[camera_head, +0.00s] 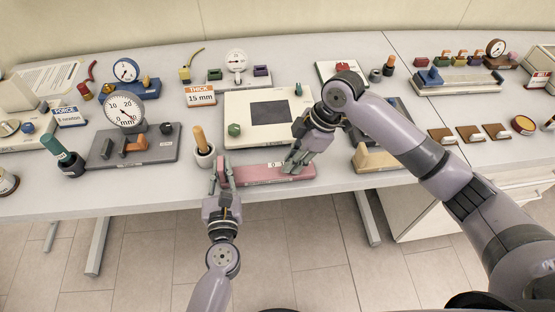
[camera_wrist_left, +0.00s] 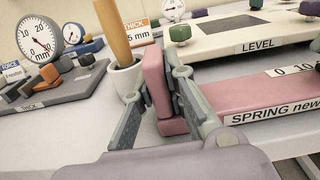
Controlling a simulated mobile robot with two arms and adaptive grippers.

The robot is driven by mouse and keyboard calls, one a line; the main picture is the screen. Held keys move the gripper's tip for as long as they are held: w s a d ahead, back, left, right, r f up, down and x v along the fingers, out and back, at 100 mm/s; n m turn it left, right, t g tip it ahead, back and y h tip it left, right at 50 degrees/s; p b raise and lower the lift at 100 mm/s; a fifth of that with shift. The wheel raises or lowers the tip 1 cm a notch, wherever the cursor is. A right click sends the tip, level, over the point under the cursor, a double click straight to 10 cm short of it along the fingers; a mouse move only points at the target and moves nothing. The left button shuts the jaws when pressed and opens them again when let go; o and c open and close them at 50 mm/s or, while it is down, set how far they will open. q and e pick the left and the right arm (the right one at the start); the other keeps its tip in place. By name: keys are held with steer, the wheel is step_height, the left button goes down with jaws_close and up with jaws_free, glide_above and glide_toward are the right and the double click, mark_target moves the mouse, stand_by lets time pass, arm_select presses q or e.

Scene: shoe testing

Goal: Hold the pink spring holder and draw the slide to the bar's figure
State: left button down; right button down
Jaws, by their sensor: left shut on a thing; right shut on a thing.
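The pink spring holder (camera_head: 262,173) lies near the table's front edge. In the left wrist view its base (camera_wrist_left: 262,98) carries a "SPRING new..." label and a scale with 0 and 10. My left gripper (camera_head: 224,178) is shut on the holder's upright pink end block (camera_wrist_left: 155,80), one finger on each side. My right gripper (camera_head: 292,166) is shut at the right part of the holder. What it grips there, likely the slide, is hidden by its fingers. A force card (camera_head: 67,115) at the left seems to read "8 newton".
A white level plate (camera_head: 240,108) lies right behind the holder. A white cup (camera_head: 204,158) with a wooden handle stands close to my left gripper. A grey thickness gauge (camera_head: 145,153) is at the left, and a wooden block (camera_head: 378,160) at the right.

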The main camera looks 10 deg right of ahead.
steer(key=shift+d, duration=0.55)
arm_select(q)
steer(key=shift+a, duration=0.1)
arm_select(e)
steer(key=shift+a, duration=0.1)
steer(key=c, duration=1.5)
jaws_free()
steer(key=v, duration=1.2)
